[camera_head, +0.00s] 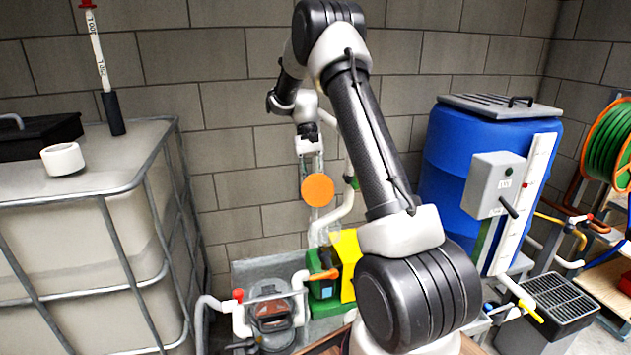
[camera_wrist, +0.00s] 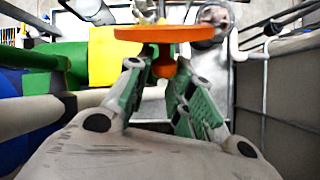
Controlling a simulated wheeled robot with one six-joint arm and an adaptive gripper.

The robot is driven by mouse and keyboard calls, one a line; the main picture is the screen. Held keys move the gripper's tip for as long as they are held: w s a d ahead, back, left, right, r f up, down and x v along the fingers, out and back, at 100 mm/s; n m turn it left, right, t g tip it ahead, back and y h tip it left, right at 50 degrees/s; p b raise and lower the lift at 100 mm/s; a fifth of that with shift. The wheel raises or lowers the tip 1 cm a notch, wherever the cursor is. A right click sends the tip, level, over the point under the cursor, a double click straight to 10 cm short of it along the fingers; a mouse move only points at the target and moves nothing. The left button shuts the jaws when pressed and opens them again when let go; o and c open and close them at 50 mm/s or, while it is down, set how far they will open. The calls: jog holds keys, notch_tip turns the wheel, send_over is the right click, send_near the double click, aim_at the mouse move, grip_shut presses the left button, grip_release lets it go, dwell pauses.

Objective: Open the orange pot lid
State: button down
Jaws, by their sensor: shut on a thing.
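The orange lid (camera_head: 317,190) is a round disc at the lower end of my gripper (camera_head: 310,167) in the camera_head view. In the camera_wrist view the orange lid (camera_wrist: 172,34) is nearly edge-on, with its knob (camera_wrist: 164,66) toward the gripper. My gripper's green-padded fingers (camera_wrist: 162,76) are closed in around that knob. A clear vessel (camera_head: 318,230) stands just below the lid in the camera_head view. Whether the lid touches it cannot be told.
A green and yellow pump unit (camera_head: 335,272) and white pipes stand below. A caged tank (camera_head: 90,240) is at left, with a white cap (camera_head: 63,159) on top. A blue barrel (camera_head: 450,150) is at right. A block wall (camera_head: 225,140) is behind.

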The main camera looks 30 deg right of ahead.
jog(key=shift+w+a+f, duration=0.15)
jog(key=shift+a+f, duration=0.2)
jog(key=c, duration=1.6)
grip_release()
jog(key=o, duration=0.3)
jog(key=shift+w+f, duration=0.1)
jog(key=shift+w, duration=0.05)
jog(key=shift+d, duration=0.1)
jog(key=shift+r, duration=0.3)
jog(key=v, duration=1.1)
jog(key=shift+w+r, duration=0.2)
jog(key=shift+r, duration=0.1)
